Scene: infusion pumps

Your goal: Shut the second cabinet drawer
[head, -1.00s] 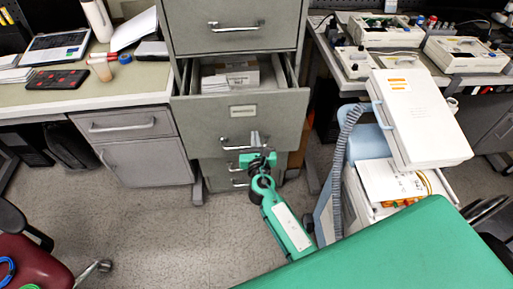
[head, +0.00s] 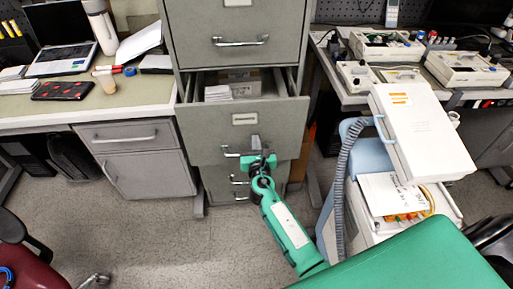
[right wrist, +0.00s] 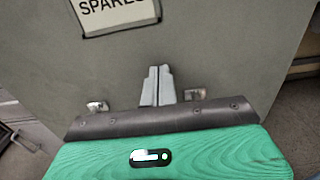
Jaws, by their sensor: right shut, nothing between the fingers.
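The grey metal filing cabinet (head: 238,22) stands at the centre of the head view. Its second drawer (head: 205,125) is partly open, with a box (head: 245,75) and white papers (head: 218,92) inside. Its front carries a label and a bar handle (head: 230,151). My right gripper (head: 256,143) is shut and empty at the drawer front, by the handle. In the right wrist view its closed fingertips (right wrist: 157,80) are up against or very near the front below the "SPARES" label (right wrist: 115,12). They hide the handle's middle; contact cannot be told. My left gripper is out of view.
The drawer above is shut. A desk (head: 60,112) with a laptop (head: 62,40) stands left; a bench (head: 345,90) with devices stands right. A white device on a cart (head: 420,130) and a green surface (head: 430,255) are at right.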

